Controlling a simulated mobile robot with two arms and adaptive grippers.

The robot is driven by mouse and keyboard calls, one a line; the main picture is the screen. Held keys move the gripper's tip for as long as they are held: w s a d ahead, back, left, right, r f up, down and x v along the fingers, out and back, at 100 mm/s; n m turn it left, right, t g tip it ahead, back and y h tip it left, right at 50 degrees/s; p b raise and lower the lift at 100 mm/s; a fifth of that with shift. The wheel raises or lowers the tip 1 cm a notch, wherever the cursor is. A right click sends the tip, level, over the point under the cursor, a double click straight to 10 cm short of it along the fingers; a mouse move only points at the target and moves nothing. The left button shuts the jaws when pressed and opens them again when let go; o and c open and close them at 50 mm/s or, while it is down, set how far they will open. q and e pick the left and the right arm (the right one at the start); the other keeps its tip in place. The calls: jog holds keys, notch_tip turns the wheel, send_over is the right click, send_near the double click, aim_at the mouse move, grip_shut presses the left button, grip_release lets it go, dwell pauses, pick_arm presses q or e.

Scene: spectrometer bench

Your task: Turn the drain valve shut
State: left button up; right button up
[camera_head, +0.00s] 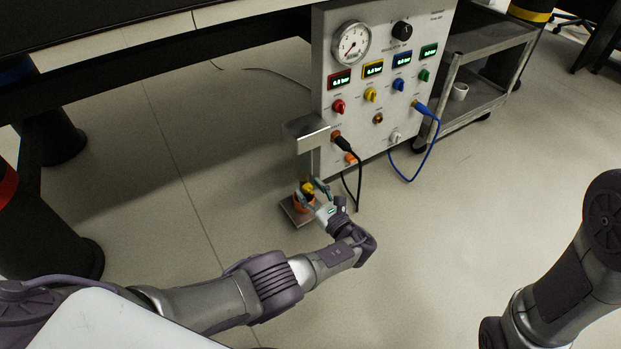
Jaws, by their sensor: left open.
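A small yellow knob (307,187), which looks like the drain valve's handle, sits low on a grey stand left of the panel's foot. An orange part (302,204) is just below it, above the stand's base plate (292,214). My left gripper (316,193) is open at the knob, its fingers to either side of it. I cannot tell whether they touch it. The gripper partly hides the knob and the orange part, so the handle's angle is not clear. Of my right arm only links show at the right edge; its gripper is out of view.
A grey panel (386,118) with a gauge (351,43), displays and coloured knobs stands behind the gripper. The stand's top plate (307,133) overhangs the knob. Black (359,178) and blue (431,150) cables hang nearby. A cart (487,40) is at the right. The floor in front is clear.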

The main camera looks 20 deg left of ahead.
aim_at(308, 165)
pick_arm(q)
jog(key=shift+r, duration=4.8)
jog(key=shift+s, duration=0.15)
